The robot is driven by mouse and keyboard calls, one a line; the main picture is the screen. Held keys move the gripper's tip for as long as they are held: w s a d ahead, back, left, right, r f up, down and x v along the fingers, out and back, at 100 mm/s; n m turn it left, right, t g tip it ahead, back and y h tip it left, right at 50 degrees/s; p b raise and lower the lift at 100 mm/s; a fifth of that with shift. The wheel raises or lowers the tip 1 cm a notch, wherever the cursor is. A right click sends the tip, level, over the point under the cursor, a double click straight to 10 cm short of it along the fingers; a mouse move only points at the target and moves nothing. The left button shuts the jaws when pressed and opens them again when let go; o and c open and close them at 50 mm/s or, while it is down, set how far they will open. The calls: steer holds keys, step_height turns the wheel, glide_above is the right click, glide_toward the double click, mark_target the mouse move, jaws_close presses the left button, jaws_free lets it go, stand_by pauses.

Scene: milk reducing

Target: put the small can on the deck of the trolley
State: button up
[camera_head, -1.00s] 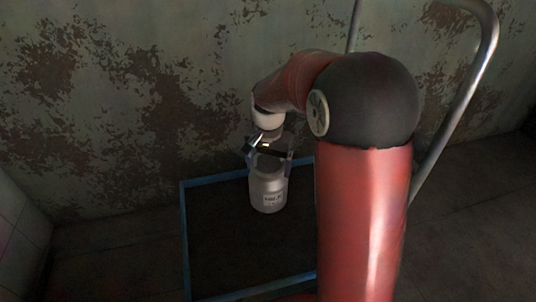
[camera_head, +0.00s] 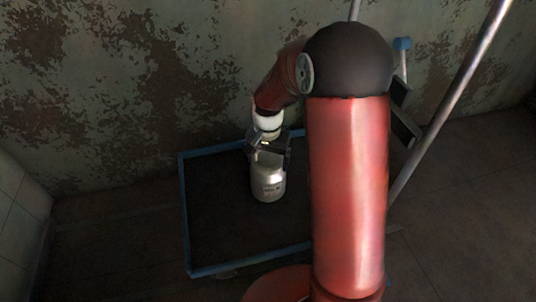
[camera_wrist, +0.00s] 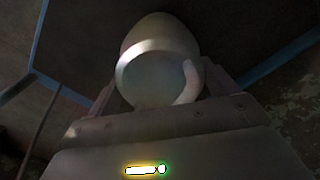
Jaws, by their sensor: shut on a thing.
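Whether the can's base touches the deck I cannot tell. My arm hides the right part of the deck.
A metal handle bar (camera_head: 450,100) rises at the right. A stained, peeling wall (camera_head: 120,90) stands close behind the trolley. A tiled wall (camera_head: 20,225) is at the left. Bare deck shows left of and in front of the can.

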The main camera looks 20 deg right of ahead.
steer(key=shift+r, duration=0.1)
steer(key=o, duration=1.9)
